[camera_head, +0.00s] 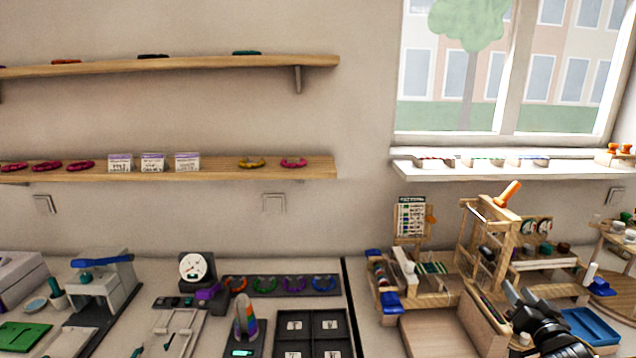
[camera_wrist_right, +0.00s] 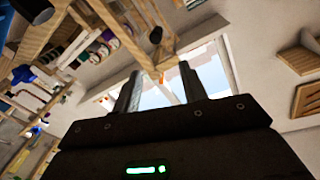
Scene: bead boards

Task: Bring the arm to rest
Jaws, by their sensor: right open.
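My right gripper (camera_head: 517,293) is at the lower right in the head view, dark, in front of the wooden rack (camera_head: 487,240). In the right wrist view its two fingers (camera_wrist_right: 160,72) stand apart and no object shows between them. That view is tilted and looks past the fingers to the bright window. My left gripper and arm do not show in either view.
A wooden tray (camera_head: 435,332) lies left of my right gripper, and a blue tray (camera_head: 590,326) lies to its right. A dark compartment tray (camera_head: 312,331), a dial gauge (camera_head: 193,268) and a press (camera_head: 100,287) stand farther left. Wall shelves (camera_head: 220,172) hang above.

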